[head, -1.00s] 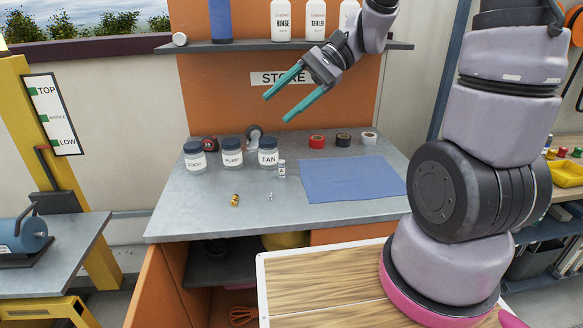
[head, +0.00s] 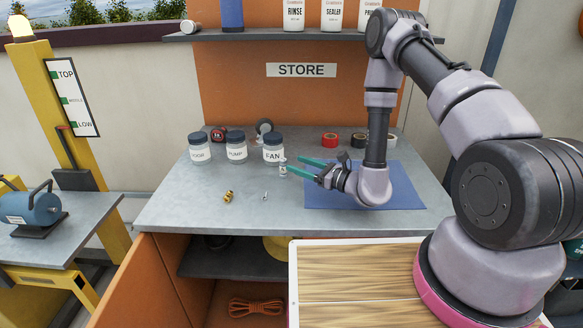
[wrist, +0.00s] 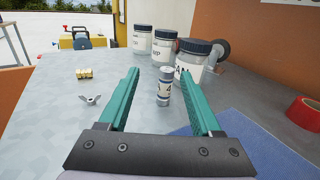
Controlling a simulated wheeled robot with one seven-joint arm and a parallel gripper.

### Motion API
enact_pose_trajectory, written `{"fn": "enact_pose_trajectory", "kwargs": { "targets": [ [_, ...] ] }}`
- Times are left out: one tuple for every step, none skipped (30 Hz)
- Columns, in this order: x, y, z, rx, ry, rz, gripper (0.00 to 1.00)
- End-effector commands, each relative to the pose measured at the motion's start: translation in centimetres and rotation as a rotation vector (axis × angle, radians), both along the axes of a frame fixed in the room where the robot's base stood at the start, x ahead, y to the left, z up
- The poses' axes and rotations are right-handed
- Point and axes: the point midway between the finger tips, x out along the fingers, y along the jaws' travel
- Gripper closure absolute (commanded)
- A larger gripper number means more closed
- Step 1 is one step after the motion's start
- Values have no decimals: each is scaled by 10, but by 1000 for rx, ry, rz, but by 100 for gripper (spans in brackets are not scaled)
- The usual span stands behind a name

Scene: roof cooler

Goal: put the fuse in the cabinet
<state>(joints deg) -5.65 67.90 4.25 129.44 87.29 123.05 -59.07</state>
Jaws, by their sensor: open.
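The fuse, a small pale cylinder with a printed label (head: 283,168), stands upright on the grey worktop beside the FAN jar (head: 273,150). It also shows in the wrist view (wrist: 164,88). My gripper (head: 297,166) is low over the worktop, open and level, pointing left at the fuse. In the wrist view my gripper (wrist: 160,75) has a finger on either side of the fuse's line; the fuse appears near the tips, and I see no contact. Below the worktop is an orange cabinet (head: 150,275) with an open front and a dark shelf inside.
POOR-looking and PUMP jars (head: 236,148) stand left of the FAN jar. A brass fitting (head: 228,196) and a wing nut (head: 265,196) lie in front. A blue mat (head: 405,190) lies under my arm, with tape rolls (head: 330,140) behind. A shelf (head: 260,34) hangs above.

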Motion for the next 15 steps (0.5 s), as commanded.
{"fn": "enact_pose_trajectory", "kwargs": {
  "targets": [
    [-1,-2,-9,-3,12,-18,35],
    [0,-2,-11,-5,14,-26,35],
    [1,-1,-14,-6,17,-33,35],
    [3,0,-15,-7,17,-36,35],
    [5,3,-15,-7,17,-37,35],
    [8,8,-15,-7,15,-37,35],
    [11,13,-15,-7,15,-35,35],
    [14,17,-15,-7,15,-36,35],
    [18,23,-14,-6,14,-35,35],
    [21,26,-14,-7,14,-36,35],
    [23,29,-15,-7,14,-35,35],
    [27,33,-15,-7,15,-36,35],
    [29,36,-15,-7,15,-36,35],
    [30,38,-15,-6,15,-36,35],
    [32,40,-15,-6,17,-37,35]
  ]
}}
